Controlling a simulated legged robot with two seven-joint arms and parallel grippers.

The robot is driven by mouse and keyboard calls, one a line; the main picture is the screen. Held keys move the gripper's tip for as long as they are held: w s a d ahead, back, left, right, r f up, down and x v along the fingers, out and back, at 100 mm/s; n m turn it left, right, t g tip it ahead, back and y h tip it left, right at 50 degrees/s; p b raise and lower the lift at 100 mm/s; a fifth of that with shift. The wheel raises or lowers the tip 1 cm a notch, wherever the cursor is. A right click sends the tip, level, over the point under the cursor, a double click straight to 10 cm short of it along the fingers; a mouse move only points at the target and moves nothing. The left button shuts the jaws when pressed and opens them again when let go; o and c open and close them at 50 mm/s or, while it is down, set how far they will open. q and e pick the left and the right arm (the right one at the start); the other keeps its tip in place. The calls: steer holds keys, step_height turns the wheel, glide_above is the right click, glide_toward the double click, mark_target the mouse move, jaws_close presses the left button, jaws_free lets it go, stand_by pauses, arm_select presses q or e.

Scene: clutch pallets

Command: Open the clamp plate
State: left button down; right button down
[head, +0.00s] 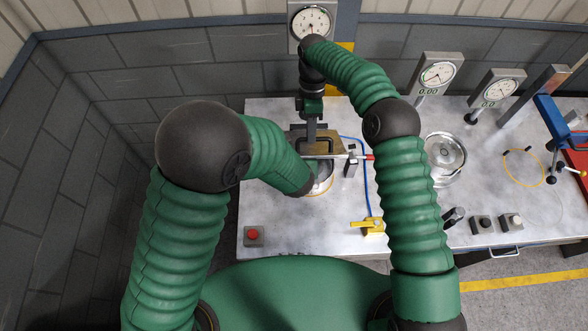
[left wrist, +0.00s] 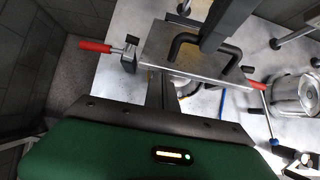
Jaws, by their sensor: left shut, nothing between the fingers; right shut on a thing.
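The clamp plate (left wrist: 160,58) is a flat metal plate with a black U-shaped handle (left wrist: 178,44) on top. In the head view the plate (head: 322,143) shows brownish at the back of the bench, partly hidden by my arms. My right gripper (head: 311,130) reaches down from behind and is shut on the handle; it also shows in the left wrist view (left wrist: 212,38). My left gripper (left wrist: 164,98) is shut and empty, just in front of the plate; in the head view my left forearm hides it. Red-grip clamps (left wrist: 95,46) (left wrist: 257,86) stand at both ends of the plate.
The metal bench (head: 285,225) carries a red button box (head: 254,235), a yellow valve handle (head: 367,226) and a blue hose (head: 366,190). A round steel vessel (head: 443,153) and gauges (head: 438,75) stand to the right.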

steer(key=c, duration=1.8)
jaws_free()
steer(key=shift+w+d+f, duration=0.1)
steer(key=shift+w+f, duration=0.1)
steer(key=shift+w, duration=0.05)
steer(key=shift+o, duration=1.1)
steer(key=shift+w, duration=0.1)
steer(key=shift+o, duration=0.6)
